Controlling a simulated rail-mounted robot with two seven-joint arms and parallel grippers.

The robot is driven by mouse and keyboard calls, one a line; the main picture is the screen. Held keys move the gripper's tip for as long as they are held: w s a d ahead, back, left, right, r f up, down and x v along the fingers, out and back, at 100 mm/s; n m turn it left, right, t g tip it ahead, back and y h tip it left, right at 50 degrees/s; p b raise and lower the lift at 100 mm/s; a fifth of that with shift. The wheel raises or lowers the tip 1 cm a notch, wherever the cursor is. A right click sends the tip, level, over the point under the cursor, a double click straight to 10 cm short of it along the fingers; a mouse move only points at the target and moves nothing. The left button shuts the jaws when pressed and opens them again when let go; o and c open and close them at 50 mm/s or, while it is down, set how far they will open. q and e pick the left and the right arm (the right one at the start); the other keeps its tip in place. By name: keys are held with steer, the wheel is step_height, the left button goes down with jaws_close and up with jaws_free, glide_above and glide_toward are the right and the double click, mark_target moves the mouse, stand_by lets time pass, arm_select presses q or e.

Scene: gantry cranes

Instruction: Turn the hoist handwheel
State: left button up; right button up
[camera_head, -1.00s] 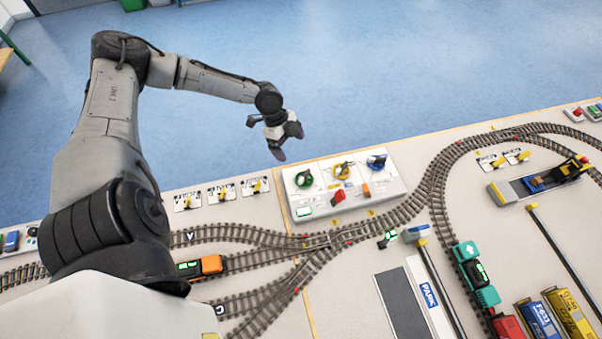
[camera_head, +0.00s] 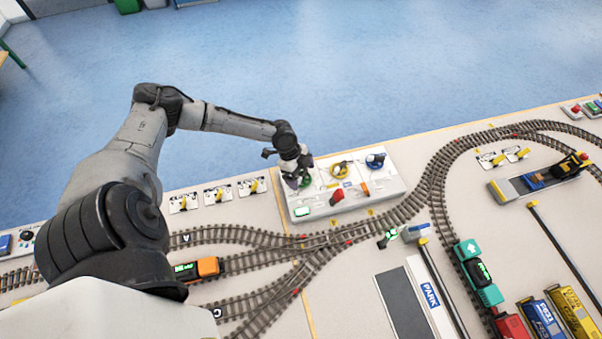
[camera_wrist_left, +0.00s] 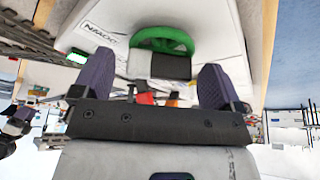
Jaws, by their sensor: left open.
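A white control panel (camera_head: 384,193) near the table's far edge carries three handwheels: green (camera_head: 307,182), yellow (camera_head: 341,170) and blue (camera_head: 376,161). I cannot read which is labelled hoist. My left gripper (camera_head: 297,178) is over the panel's left end and partly hides the green wheel. In the left wrist view the green wheel (camera_wrist_left: 163,38) lies just beyond the open fingers, centred between them, with a dark block-like part below its rim. I see no clear contact. My right gripper is not in view.
A red lever (camera_head: 337,197), an orange lever (camera_head: 365,189) and a lit green display (camera_head: 302,211) sit on the panel's near side. Yellow switch levers (camera_head: 220,194) stand to its left. Model tracks with an orange locomotive (camera_head: 207,267) run nearer me.

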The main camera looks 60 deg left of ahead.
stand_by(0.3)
arm_select(q)
steer(key=c, duration=0.9)
steer(key=shift+r+n+p, duration=0.1)
steer(key=shift+n+p, duration=0.3)
steer(key=shift+p, duration=0.45)
steer(key=shift+c, duration=0.2)
steer(key=n+y+p, duration=0.1)
steer(key=n+p, duration=0.1)
steer(key=p, duration=0.2)
steer(key=n+t+p, duration=0.1)
steer(key=n+p, duration=0.2)
steer(key=p, duration=0.1)
steer(key=n+t+y+p, duration=0.1)
steer(key=n+p, duration=0.1)
steer(key=p, duration=0.2)
steer(key=shift+s+d+r+y, duration=0.1)
steer(key=shift+d+y, duration=0.15)
steer(key=shift+y, duration=0.05)
steer(key=shift+n+p, duration=0.9)
steer(key=shift+f+y, duration=0.25)
steer(key=shift+y, duration=0.05)
steer(key=o, duration=0.9)
